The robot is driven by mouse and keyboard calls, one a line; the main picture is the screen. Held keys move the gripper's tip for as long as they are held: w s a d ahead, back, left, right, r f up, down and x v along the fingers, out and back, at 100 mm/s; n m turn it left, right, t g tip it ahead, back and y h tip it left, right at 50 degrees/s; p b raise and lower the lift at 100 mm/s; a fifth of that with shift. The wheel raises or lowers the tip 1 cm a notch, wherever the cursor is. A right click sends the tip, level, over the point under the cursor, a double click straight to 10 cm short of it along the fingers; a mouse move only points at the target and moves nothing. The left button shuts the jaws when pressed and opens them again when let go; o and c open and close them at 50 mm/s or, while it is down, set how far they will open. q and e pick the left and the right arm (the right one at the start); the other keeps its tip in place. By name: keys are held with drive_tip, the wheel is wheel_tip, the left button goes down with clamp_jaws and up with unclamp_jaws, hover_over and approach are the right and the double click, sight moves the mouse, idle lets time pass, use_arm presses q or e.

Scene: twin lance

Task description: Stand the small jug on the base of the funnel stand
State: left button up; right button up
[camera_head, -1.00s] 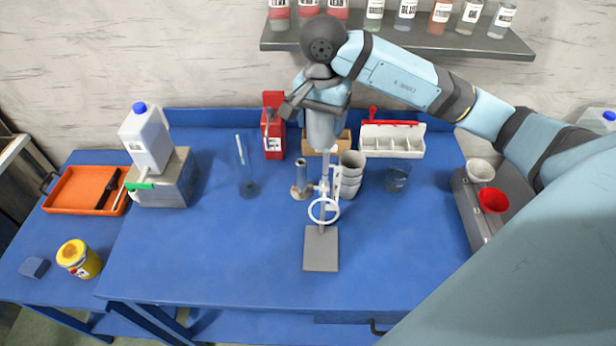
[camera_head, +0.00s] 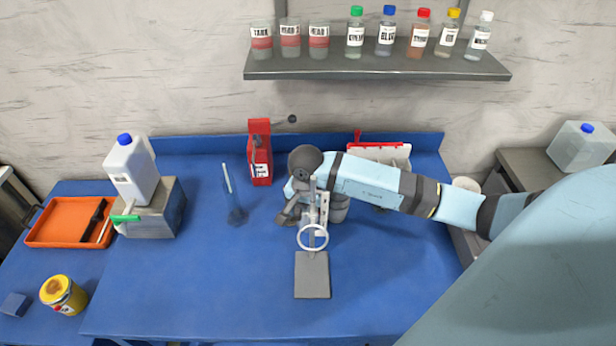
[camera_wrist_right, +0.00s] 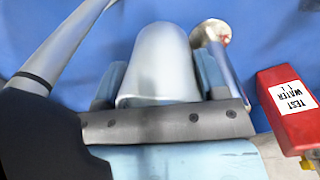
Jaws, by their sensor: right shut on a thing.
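A smooth grey metal vessel, which I take to be the small jug (camera_wrist_right: 160,55), sits between the fingers of my right gripper (camera_wrist_right: 162,88) in the wrist view. My right gripper (camera_head: 288,212) is shut on it, low over the table, just behind and left of the funnel stand. In the head view the wrist largely hides the jug, and I cannot tell whether it touches the table. The funnel stand (camera_head: 313,237) has a white ring on an upright rod. Its flat grey base (camera_head: 312,277) is bare and reaches toward the front. My left gripper is not in view.
A glass cylinder (camera_head: 235,212) stands left of the gripper. A red container (camera_head: 260,165) is behind. Grey stacked cups (camera_head: 339,208) are partly hidden by my arm. A metal cylinder (camera_wrist_right: 213,50) is close beside the jug. The front left of the blue table is clear.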

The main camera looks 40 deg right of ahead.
wheel_tip(320, 180, down, 4)
drive_tip(key=shift+p, duration=0.3)
drive_tip(key=shift+f, duration=0.25)
drive_tip(key=shift+f, duration=0.1)
drive_tip(key=shift+f+b, duration=0.15)
drive_tip(key=shift+b, duration=0.15)
drive_tip(key=o, duration=0.9)
drive_tip(key=shift+o, duration=0.2)
